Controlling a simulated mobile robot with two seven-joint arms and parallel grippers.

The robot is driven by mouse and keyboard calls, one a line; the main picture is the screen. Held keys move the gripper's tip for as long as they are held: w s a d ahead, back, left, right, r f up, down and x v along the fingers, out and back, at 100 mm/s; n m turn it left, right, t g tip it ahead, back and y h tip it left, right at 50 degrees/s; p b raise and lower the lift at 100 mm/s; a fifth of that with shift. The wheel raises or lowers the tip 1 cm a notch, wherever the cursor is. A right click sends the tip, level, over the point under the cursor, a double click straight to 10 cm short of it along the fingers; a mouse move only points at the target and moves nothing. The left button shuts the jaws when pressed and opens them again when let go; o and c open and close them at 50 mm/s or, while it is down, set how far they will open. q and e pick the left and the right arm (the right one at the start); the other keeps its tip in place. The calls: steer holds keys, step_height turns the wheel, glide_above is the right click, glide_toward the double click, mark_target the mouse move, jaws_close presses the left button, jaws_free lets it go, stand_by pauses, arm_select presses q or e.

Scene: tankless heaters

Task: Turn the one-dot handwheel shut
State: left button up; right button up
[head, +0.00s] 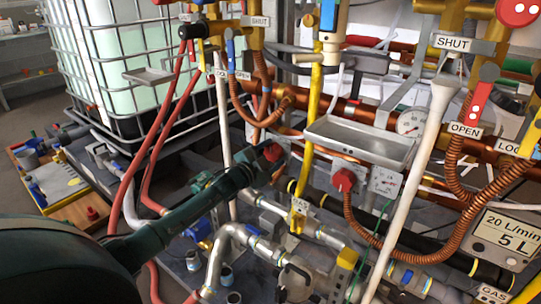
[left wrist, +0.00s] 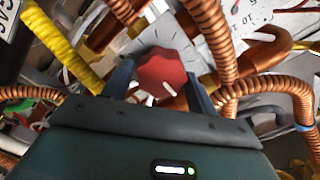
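A red handwheel (head: 273,152) shows at the tip of my left arm in the head view. It also shows in the left wrist view (left wrist: 163,72), where it lies between my fingers. I cannot make out a dot count on its face. My left gripper (head: 266,166) has one finger on each side of this wheel, in the left wrist view too (left wrist: 161,88). The fingers stand apart, and I see no clear grip on the wheel. A second red handwheel (head: 344,180) sits to the right, below a grey tray. My right gripper is not in view.
A grey tray (head: 362,141) juts out right of my gripper. Copper coil hoses (left wrist: 207,30), a yellow pipe (head: 316,110) and white pipes crowd close around. A red part with white dots (head: 520,10) is at top right. A caged white tank (head: 130,60) stands behind left.

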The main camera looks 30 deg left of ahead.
arm_select(q)
steer(key=shift+o, duration=1.4)
steer(key=shift+s, duration=0.5)
steer(key=s+a+p, duration=0.1)
steer(key=s+p, duration=0.2)
steer(key=s, duration=0.9)
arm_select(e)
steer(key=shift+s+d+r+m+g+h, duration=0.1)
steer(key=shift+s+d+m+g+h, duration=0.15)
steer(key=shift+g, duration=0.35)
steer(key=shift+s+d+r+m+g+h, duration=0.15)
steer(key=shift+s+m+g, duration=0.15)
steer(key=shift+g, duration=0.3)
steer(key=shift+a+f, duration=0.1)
